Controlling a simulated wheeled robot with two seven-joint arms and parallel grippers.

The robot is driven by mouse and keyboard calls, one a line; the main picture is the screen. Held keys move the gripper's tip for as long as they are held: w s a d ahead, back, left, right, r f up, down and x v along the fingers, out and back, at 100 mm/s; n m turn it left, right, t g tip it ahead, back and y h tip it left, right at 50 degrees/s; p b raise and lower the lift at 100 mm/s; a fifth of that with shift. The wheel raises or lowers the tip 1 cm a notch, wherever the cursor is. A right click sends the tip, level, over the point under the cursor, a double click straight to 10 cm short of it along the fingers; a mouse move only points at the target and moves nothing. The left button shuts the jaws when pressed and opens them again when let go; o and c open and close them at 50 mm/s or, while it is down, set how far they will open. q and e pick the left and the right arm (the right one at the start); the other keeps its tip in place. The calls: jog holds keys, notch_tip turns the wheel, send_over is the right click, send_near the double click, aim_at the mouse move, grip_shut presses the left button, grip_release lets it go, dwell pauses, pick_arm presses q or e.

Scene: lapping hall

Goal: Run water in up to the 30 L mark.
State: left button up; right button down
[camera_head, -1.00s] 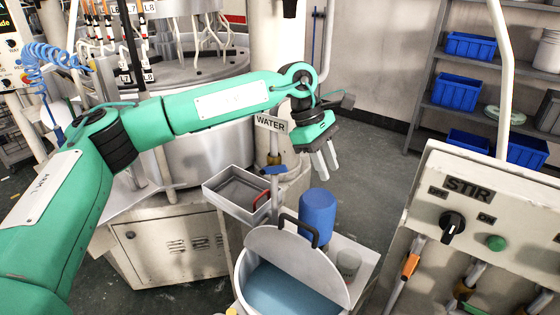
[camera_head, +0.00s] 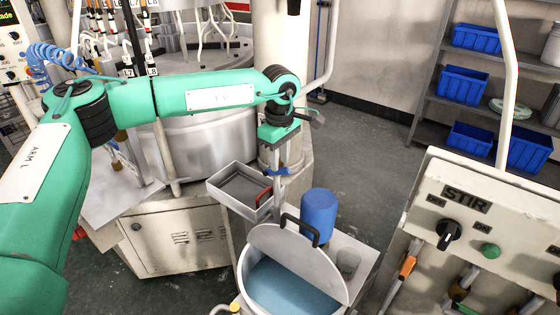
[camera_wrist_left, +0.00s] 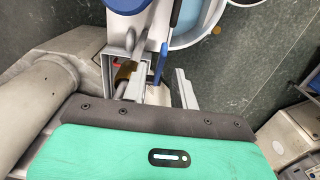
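The round tank (camera_head: 243,283) stands at the bottom middle of the head view, holding blue-grey liquid (camera_head: 290,288). Its grey lid (camera_head: 300,262) with a black handle (camera_head: 300,228) covers part of the opening. I cannot read a 30 L mark. The blue water valve lever (camera_head: 276,171) is on the pipe behind the tank and shows in the left wrist view (camera_wrist_left: 162,60). My left gripper (camera_head: 281,160) points down at the valve, its fingers apart. In the left wrist view the gripper (camera_wrist_left: 160,90) has the lever's end between or just beyond its fingers; contact is unclear. My right gripper is not in view.
A grey tray (camera_head: 225,202) with a red-handled item (camera_head: 264,196) is left of the valve. A blue container (camera_head: 318,216) and a grey cup (camera_head: 347,262) stand beside the tank. The STIR panel (camera_head: 490,225) is at the right. Open floor lies behind.

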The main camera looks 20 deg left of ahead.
pick_arm(q)
jog(key=shift+f+p, duration=0.55)
jog(key=shift+f, duration=1.3)
grip_shut()
